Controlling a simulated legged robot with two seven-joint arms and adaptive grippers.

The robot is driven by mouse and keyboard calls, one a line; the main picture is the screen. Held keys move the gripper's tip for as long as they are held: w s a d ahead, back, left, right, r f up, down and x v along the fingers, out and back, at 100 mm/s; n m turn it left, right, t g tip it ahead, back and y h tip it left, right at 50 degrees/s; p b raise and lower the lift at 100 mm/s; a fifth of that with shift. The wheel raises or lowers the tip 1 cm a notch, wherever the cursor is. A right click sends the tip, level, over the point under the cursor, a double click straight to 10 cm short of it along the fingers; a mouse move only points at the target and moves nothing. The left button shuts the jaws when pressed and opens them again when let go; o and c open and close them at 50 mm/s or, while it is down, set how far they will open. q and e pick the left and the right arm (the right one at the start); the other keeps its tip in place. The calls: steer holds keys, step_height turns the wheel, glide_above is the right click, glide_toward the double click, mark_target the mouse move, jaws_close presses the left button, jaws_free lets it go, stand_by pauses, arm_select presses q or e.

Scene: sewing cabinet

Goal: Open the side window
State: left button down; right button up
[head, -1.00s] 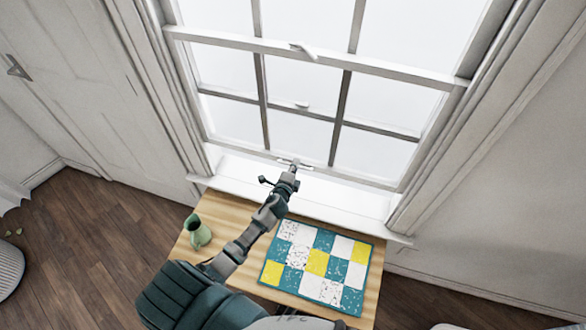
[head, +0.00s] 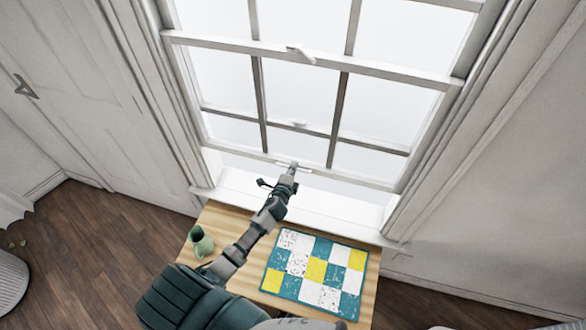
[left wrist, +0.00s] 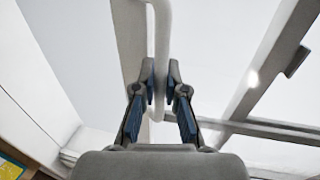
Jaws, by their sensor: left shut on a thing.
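The window's lower sash (head: 338,133) is a white frame with dark dividing bars, raised a little, with a narrow bright strip between its bottom rail and the white sill (head: 340,208). A pale bar handle (head: 308,171) sits on the bottom rail. My left gripper (head: 293,166) reaches up over the table to this handle. In the left wrist view, the two fingers of the left gripper (left wrist: 161,85) close around the white handle (left wrist: 161,35), one on each side. The fingers hide part of the handle. My right gripper is not in view.
A wooden table (head: 225,222) stands below the sill. On it lie a teal, white and yellow patchwork piece (head: 314,270) and a green jug (head: 201,241) to the left of my arm. A panelled white door (head: 75,90) is at the left.

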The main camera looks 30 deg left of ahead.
arm_select(q)
steer(key=shift+r, duration=0.15)
steer(key=c, duration=1.2)
jaws_free()
steer(key=v, duration=1.2)
